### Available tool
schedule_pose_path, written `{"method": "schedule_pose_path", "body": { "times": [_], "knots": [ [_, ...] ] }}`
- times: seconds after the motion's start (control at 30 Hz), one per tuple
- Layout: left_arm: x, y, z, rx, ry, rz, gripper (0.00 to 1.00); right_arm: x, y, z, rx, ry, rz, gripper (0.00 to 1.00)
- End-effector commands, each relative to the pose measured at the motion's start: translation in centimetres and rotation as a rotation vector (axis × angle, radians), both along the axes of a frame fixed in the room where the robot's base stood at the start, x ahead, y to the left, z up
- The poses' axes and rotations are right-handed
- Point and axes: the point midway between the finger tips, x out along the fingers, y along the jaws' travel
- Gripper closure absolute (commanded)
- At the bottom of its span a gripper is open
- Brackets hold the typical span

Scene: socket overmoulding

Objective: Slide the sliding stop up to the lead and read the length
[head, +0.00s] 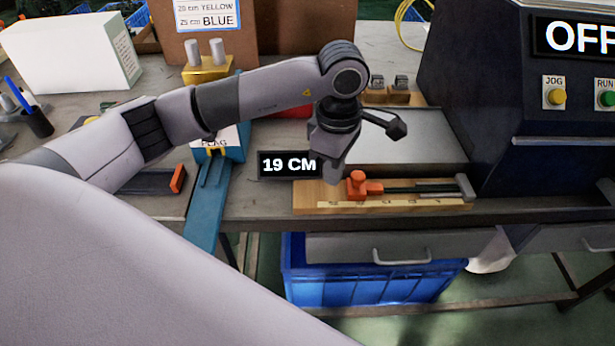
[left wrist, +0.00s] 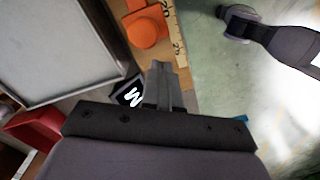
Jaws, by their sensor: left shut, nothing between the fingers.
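The orange sliding stop (head: 357,187) with its round knob sits on the wooden measuring board (head: 330,205). The dark lead (head: 425,188) lies along the board to the right of the stop, toward a grey end block (head: 465,187). The stop's right side appears at or very near the lead's left end; I cannot tell if they touch. The black display (head: 288,165) reads 19 CM. My left gripper (head: 335,178) is shut and empty, just left of the stop. The left wrist view shows the shut fingers (left wrist: 167,72) beside the stop (left wrist: 148,28).
A dark machine (head: 490,100) showing OFF stands at right, with a grey plate (head: 405,135) behind the board. A blue flag holder (head: 210,190) is left of the display. A blue crate (head: 400,290) stands below the table edge.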

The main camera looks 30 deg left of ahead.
Motion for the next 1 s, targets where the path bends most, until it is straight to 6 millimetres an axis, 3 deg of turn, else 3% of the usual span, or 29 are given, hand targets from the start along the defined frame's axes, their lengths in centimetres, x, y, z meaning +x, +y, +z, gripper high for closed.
{"method": "schedule_pose_path", "body": {
  "times": [0.5, 1.0],
  "knots": [
    [0.0, 0.1, 4.4, 0.002, -0.002, 0.0, 1.0, 0.0, 0.0, 2.6, 0.0, 0.0, 0.0, 0.57],
    [0.0, 0.0, 4.6, 0.001, 0.0, 0.0, 1.0, 0.0, 0.0, 2.7, 0.0, 0.0, 0.0, 0.57]
  ]
}}
